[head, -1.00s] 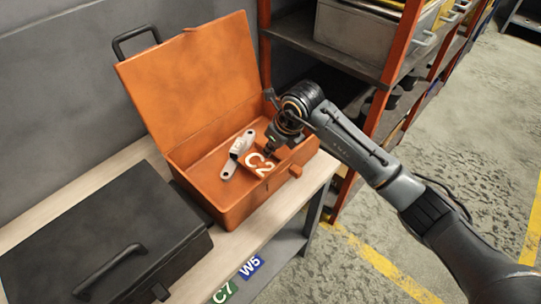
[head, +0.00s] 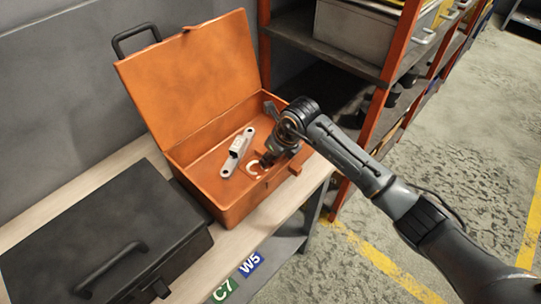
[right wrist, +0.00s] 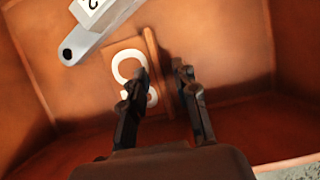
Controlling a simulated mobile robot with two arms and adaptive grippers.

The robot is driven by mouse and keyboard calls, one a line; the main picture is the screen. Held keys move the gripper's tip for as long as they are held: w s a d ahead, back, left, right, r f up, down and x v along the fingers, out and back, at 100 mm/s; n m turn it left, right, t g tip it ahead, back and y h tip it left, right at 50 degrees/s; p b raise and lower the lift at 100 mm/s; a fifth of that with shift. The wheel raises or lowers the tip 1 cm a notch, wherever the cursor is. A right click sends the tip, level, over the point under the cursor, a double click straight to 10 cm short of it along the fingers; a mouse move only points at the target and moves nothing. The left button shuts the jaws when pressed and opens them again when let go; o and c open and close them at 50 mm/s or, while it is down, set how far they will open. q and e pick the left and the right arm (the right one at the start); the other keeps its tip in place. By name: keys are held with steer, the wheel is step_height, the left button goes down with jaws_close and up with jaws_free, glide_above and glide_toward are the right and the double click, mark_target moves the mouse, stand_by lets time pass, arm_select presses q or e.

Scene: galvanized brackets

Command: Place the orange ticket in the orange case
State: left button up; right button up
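The orange case (head: 235,207) stands open on the bench, its lid (head: 195,80) tilted back. The orange ticket (head: 254,168), with white lettering, is inside the case, partly hidden by my right gripper (head: 268,158). In the right wrist view the ticket (right wrist: 112,62) appears to lie flat on the case floor. A thin raised orange strip along its edge shows between the fingers of my right gripper (right wrist: 161,70). The fingers are apart, with gaps seen on both sides of the strip. My left gripper is out of view.
A galvanized bracket (head: 237,153) with a white label lies in the case beside the ticket; it also shows in the right wrist view (right wrist: 88,38). A closed black case (head: 105,235) stands at left. A shelf rack (head: 380,75) rises behind the arm.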

steer(key=shift+r, duration=0.2)
steer(key=v, duration=1.1)
steer(key=shift+s+r+b, duration=0.15)
steer(key=shift+r+b, duration=0.2)
steer(key=shift+b, duration=0.05)
steer(key=shift+d, duration=0.1)
stand_by(0.4)
